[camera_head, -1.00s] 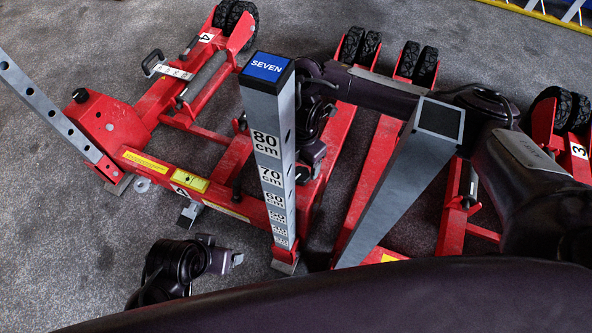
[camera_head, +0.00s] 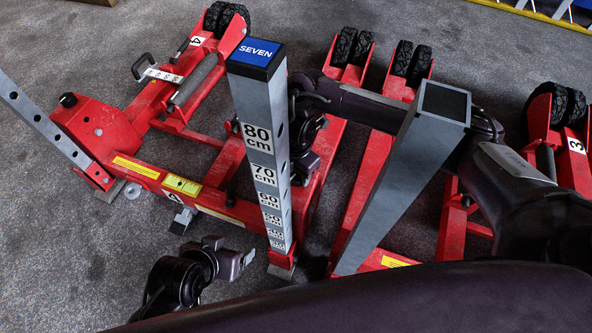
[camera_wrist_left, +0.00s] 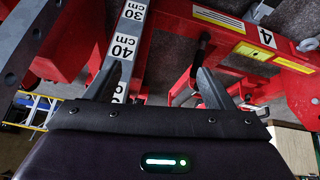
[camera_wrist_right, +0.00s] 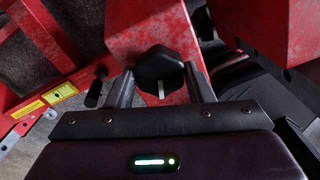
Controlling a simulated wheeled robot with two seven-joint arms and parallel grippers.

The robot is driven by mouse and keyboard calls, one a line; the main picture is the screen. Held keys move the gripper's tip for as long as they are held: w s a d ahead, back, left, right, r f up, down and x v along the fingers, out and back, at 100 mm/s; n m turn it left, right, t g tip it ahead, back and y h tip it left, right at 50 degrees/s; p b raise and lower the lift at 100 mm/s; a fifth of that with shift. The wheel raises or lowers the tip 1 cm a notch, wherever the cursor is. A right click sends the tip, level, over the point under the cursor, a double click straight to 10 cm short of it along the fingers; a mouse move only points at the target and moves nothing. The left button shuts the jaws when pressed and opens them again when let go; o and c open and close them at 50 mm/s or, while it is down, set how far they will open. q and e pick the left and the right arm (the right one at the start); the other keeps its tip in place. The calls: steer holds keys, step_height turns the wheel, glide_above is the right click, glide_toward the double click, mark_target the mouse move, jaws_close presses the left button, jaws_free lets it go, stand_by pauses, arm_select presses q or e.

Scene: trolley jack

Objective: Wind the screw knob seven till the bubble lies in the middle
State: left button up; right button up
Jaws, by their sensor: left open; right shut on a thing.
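The grey post labelled SEVEN (camera_head: 258,100) stands upright on the red jack frame, its centimetre scale facing me. My right gripper (camera_wrist_right: 160,78) is shut on a black lobed knob (camera_wrist_right: 158,66) with a white mark, beside a red frame part. In the head view the post partly covers this gripper and hides the knob. A small yellow plate with a dark spot (camera_head: 181,184) lies on the red beam at left, also in the right wrist view (camera_wrist_right: 62,92); I cannot make out a bubble. My left gripper (camera_head: 245,258) is open and empty, low and left of the post's foot.
A second grey post (camera_head: 405,180) stands to the right, close to my right arm. Red legs with black double wheels (camera_head: 410,62) spread behind. A perforated grey bar (camera_head: 40,122) rises at left. Bare grey floor (camera_head: 60,235) lies at lower left.

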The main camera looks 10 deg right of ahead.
steer(key=shift+r+p, duration=0.1)
steer(key=shift+p, duration=0.2)
steer(key=shift+c, duration=0.2)
steer(key=m+p, duration=0.3)
steer(key=p, duration=0.2)
steer(key=shift+r+m+p, duration=0.1)
steer(key=shift+m+p, duration=0.2)
steer(key=shift+f, duration=0.2)
arm_select(q)
steer(key=s+a+r+n+g+y, duration=0.1)
steer(key=s+a+g+y, duration=0.1)
steer(key=a, duration=0.5)
steer(key=shift+s+r+g+y, duration=0.35)
steer(key=shift+s+g+y, duration=0.1)
steer(key=shift+g, duration=0.55)
steer(key=shift+a, duration=0.1)
arm_select(e)
steer(key=o, duration=1)
steer(key=shift+c, duration=0.2)
